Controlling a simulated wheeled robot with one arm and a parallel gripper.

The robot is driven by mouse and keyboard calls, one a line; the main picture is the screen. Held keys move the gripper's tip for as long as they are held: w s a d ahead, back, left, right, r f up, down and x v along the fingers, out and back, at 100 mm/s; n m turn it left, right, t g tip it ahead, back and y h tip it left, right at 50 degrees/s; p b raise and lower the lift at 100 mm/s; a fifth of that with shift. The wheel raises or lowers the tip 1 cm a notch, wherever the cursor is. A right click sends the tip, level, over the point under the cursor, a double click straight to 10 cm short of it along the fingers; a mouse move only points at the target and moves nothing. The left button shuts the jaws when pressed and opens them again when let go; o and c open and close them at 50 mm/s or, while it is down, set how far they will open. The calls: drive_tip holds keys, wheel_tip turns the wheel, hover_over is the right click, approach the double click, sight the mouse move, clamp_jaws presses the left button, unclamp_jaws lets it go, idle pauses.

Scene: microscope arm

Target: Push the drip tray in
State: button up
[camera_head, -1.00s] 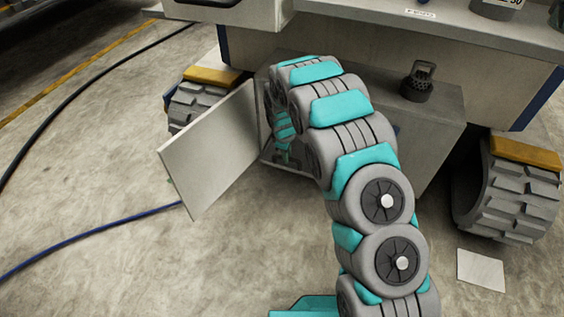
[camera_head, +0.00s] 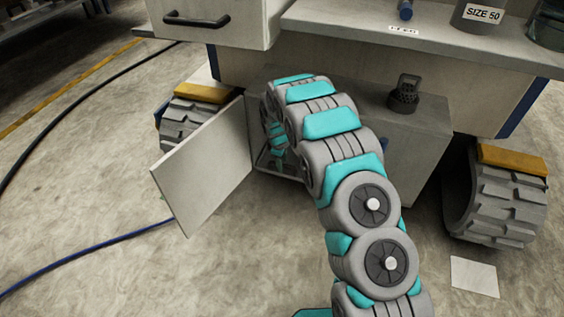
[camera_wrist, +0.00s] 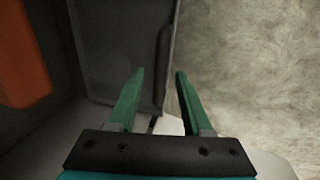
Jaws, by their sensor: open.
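In the wrist view a dark grey tray-like panel (camera_wrist: 120,45), which looks like the drip tray, lies ahead of my gripper (camera_wrist: 160,72). A dark upright bar (camera_wrist: 162,60) runs along its right edge, in line with the gap between my green fingers. The fingers are apart with nothing between them; I cannot tell whether they touch the tray. In the head view my arm reaches into the open front of the grey cabinet (camera_head: 428,140). The arm and cabinet hide the fingertips and most of the tray there.
The cabinet's white door (camera_head: 203,170) stands open at left. An orange block (camera_wrist: 22,55) shows at left in the wrist view. Treaded wheels (camera_head: 495,205) flank the cabinet, and a dark metal object (camera_head: 405,95) sits on top. A blue hose (camera_head: 90,255) crosses the open floor.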

wheel_tip(320, 180, up, 8)
drive_tip(key=s, duration=0.1)
drive_tip(key=shift+s+a+f+p, duration=0.15)
drive_tip(key=shift+s+a+p, duration=0.1)
drive_tip(key=shift+p, duration=0.05)
idle(0.3)
